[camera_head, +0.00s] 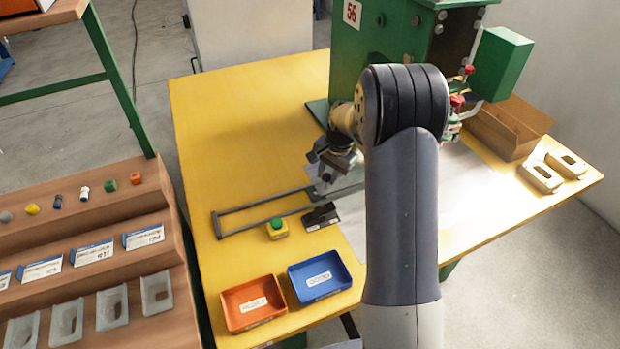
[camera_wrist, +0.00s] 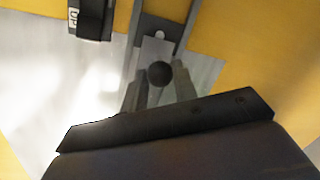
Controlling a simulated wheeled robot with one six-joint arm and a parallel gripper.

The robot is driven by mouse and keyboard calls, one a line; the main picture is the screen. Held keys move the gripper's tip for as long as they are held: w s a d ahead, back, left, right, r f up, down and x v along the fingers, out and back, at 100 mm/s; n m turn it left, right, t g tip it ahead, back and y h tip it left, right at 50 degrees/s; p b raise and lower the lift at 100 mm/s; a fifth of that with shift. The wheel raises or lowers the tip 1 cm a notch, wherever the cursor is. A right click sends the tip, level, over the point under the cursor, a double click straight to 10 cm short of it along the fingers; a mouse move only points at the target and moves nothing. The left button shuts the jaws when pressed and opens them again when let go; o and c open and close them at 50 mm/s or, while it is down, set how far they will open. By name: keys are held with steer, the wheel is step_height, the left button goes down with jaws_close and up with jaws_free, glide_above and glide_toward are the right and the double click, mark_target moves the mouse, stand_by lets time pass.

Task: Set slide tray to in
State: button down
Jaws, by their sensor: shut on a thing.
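The slide tray (camera_wrist: 155,50) is a light metal plate with a round dark knob (camera_wrist: 160,74), lying between two grey rails in the wrist view. The rails (camera_head: 263,204) run from the table's left part to under my wrist in the head view. My gripper (camera_wrist: 160,88) has its fingers on either side of the knob and is shut on it. In the head view my gripper (camera_head: 327,178) is low over the rails' right end, and my arm hides much of the tray and the machine's front.
A black labelled block (camera_head: 321,216) and a green button on a yellow box (camera_head: 277,230) stand beside the rails. An orange bin (camera_head: 253,302) and a blue bin (camera_head: 320,277) are at the front. The green machine (camera_head: 370,45) rises behind. The yellow table's back left is clear.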

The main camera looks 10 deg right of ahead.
steer(key=shift+w+d, duration=0.25)
steer(key=shift+d, duration=0.8)
steer(key=c, duration=1.1)
jaws_free()
steer(key=shift+d, duration=0.15)
steer(key=shift+r, duration=0.1)
steer(key=r, duration=0.3)
steer(key=s+d+r, duration=0.1)
steer(key=r, duration=0.6)
steer(key=shift+s+d+r, duration=0.2)
steer(key=shift+s+r, duration=0.05)
